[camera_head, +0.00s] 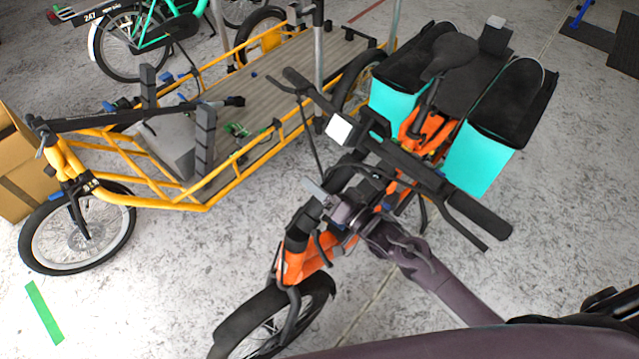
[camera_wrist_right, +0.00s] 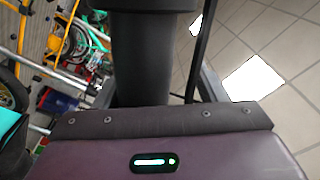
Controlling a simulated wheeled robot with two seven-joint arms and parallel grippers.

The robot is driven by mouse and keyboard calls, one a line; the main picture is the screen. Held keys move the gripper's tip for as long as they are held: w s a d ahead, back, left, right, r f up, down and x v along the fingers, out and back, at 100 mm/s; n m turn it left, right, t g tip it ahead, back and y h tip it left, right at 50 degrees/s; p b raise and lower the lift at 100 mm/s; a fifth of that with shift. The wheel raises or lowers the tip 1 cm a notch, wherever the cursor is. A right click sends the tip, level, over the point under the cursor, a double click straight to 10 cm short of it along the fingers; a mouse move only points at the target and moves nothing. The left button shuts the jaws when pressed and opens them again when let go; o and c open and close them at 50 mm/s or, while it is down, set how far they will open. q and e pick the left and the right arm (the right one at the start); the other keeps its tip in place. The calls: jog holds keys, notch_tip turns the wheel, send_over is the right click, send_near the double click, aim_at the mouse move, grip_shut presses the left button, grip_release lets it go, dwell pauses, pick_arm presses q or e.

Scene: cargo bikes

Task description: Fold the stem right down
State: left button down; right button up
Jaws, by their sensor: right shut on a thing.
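The orange cargo bike (camera_head: 305,262) stands in the middle of the head view, front wheel toward the bottom. Its black stem (camera_head: 341,181) rises from the front of the frame to the wide black handlebar (camera_head: 418,172), which is up. My right gripper (camera_head: 325,204) is shut on the stem, low down near the frame. In the right wrist view the stem (camera_wrist_right: 140,55) is a thick dark column between the fingers, and the gripper's palm hides its lower part. Cables partly cover the stem in the head view. My left gripper is not in view.
A yellow cargo bike (camera_head: 185,205) with a long flat bed stands close behind on the left. Turquoise panniers (camera_head: 478,158) flank the orange bike's rear. Cardboard boxes (camera_head: 22,165) stand at the left edge. Speckled floor (camera_head: 150,300) is free at the lower left.

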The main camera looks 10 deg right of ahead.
jog(key=shift+r, duration=0.2)
jog(key=shift+s+d+f, duration=0.1)
jog(key=shift+s, duration=0.1)
jog(key=f+p+v, duration=0.1)
jog(key=v, duration=1.6)
jog(key=shift+a+p, duration=0.3)
jog(key=shift+p, duration=0.1)
jog(key=shift+s, duration=0.1)
dwell(0.3)
dwell(0.4)
